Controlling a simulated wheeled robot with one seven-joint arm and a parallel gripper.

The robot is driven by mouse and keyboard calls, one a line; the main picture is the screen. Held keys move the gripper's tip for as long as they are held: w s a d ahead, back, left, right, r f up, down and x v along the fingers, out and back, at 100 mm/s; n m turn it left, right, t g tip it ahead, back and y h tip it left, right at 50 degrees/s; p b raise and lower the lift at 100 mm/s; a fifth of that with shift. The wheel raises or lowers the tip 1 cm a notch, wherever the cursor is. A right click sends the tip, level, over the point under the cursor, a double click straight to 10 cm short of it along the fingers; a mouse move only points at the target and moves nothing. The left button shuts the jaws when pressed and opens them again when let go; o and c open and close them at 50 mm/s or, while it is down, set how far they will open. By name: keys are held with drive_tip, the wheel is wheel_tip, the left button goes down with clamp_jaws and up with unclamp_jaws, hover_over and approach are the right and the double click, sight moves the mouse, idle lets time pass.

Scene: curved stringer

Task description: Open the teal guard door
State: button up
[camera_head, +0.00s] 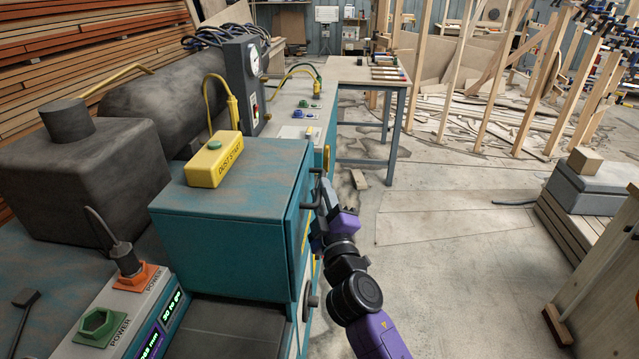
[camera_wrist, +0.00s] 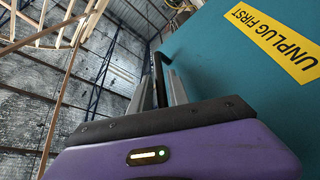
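The teal guard door (camera_head: 298,238) is the right-hand face of the teal cabinet and looks flush with it. It shows large in the wrist view (camera_wrist: 225,80), with a yellow "UNPLUG FIRST" label (camera_wrist: 278,38). A black bar handle (camera_head: 316,188) stands out from the door. My gripper (camera_head: 322,222) is at the handle, beside the door. In the wrist view its two grey fingers (camera_wrist: 160,88) lie on either side of the black handle (camera_wrist: 158,68), with apparent gaps. The gripper looks open around the handle; finger contact is not visible.
A yellow "DUST START" box (camera_head: 213,162) sits on the cabinet top. Open floor (camera_head: 440,270) lies to the right.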

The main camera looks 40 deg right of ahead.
drive_tip(key=shift+x, duration=1)
drive_tip(key=shift+c, duration=0.2)
clamp_jaws()
drive_tip(key=shift+f, duration=0.1)
idle(0.5)
